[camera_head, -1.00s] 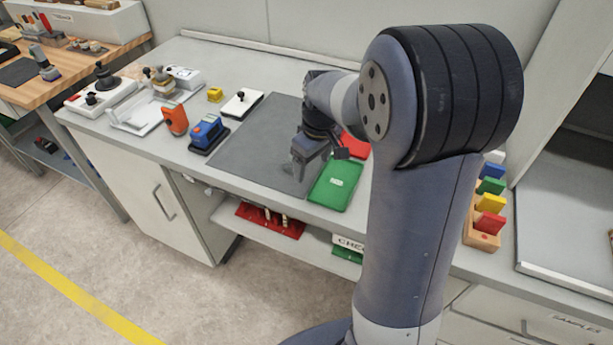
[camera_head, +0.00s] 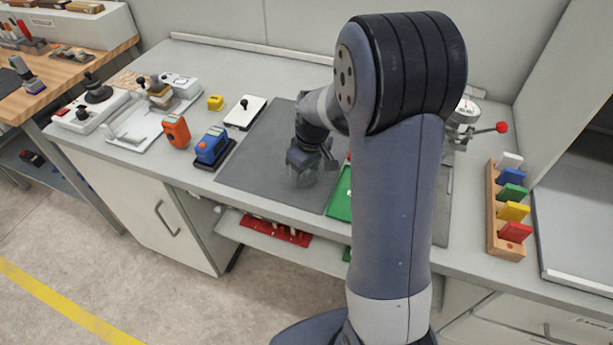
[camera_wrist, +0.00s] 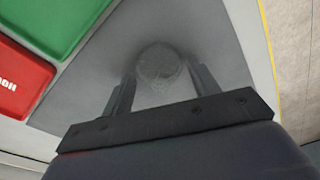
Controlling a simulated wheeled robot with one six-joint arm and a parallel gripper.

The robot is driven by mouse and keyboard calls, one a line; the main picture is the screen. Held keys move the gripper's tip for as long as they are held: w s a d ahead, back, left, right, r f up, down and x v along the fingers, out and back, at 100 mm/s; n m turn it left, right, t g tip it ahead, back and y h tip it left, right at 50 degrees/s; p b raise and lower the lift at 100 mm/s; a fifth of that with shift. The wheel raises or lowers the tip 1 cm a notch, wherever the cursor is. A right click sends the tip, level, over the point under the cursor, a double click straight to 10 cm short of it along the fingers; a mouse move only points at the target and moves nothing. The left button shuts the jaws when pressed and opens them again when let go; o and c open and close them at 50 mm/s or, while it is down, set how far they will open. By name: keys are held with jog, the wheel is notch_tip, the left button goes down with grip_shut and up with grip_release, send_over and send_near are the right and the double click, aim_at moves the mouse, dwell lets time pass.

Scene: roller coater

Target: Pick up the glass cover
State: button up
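The glass cover (camera_wrist: 160,66) is a clear, rounded piece, hard to make out against the dark grey mat (camera_wrist: 215,40). In the wrist view it shows between and just beyond the fingers of my gripper (camera_wrist: 162,82). The fingers stand apart on its two sides, and a narrow gap seems to show, so it does not look clamped. In the head view my gripper (camera_head: 303,165) points down over the mat, and the faint glass (camera_head: 304,181) shows just below it. My arm hides the right part of the mat area.
A green tray (camera_head: 341,196) and a red one (camera_wrist: 20,85) lie beside the mat. A blue device (camera_head: 212,147), an orange device (camera_head: 176,131) and a white block (camera_head: 246,112) stand to the left. A wooden rack (camera_head: 492,225) with coloured cards stands to the right.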

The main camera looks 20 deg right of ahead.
jog(key=c, duration=0.7)
